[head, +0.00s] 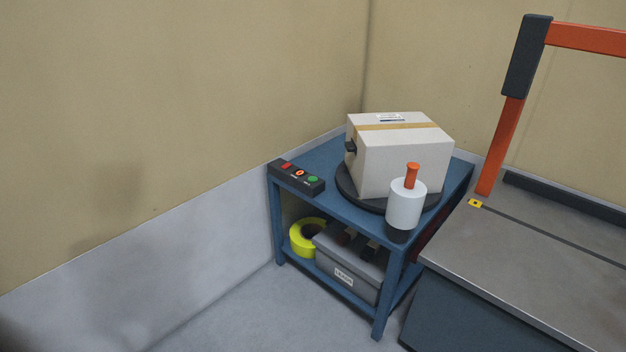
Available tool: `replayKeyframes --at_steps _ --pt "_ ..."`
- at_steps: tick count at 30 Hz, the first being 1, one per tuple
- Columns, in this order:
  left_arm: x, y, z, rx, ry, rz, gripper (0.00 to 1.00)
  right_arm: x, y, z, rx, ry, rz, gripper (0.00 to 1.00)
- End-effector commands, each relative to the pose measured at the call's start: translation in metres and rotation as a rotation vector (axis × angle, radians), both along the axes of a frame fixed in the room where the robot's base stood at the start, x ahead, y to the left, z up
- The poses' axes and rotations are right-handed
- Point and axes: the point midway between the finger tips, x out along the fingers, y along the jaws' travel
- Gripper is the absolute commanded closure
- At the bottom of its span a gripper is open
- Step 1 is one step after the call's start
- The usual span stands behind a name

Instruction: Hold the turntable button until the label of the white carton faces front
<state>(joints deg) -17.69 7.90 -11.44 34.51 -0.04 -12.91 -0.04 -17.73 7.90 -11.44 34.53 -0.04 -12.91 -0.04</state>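The white carton (400,160) sits on a round black turntable (347,190) on top of a blue table. A strip of brown tape runs across its top, and a small printed label (390,117) lies on the top near the back edge. The large face toward me shows no label. A dark piece (350,147) shows at its left side; I cannot tell what it is. The button box (297,177) is at the table's left corner, with red, orange-ringed and green buttons. Neither of my grippers is in view, and nothing visible touches the buttons.
A white roll with an orange handle (405,204) stands at the table's near corner, in front of the carton. The lower shelf holds yellow tape (308,237) and a grey bin (350,265). A grey bench (530,250) with an orange frame (499,145) is at right.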

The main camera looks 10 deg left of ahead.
Motion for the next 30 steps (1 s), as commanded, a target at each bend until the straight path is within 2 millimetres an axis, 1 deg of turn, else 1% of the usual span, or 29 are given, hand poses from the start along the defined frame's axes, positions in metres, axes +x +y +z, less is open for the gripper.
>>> replayKeyframes --at_steps 2,5,6,8,9,10,11,20,30 --pt "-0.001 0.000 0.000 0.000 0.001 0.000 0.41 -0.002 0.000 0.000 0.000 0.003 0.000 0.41" --pt "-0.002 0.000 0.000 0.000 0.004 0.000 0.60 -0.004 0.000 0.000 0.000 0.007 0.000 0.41" --pt "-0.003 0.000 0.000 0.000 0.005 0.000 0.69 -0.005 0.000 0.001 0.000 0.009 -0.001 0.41" --pt "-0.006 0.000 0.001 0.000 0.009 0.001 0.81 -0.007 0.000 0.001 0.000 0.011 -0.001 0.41" --pt "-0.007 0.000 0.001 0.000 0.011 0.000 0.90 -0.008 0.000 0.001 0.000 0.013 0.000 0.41" --pt "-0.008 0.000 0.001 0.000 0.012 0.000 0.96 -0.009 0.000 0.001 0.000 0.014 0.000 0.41" --pt "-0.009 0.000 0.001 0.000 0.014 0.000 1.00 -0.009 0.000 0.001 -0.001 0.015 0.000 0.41" --pt "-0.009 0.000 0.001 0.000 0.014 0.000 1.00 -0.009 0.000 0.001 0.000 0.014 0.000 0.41" --pt "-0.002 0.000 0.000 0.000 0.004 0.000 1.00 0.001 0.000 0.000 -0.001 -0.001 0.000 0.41"
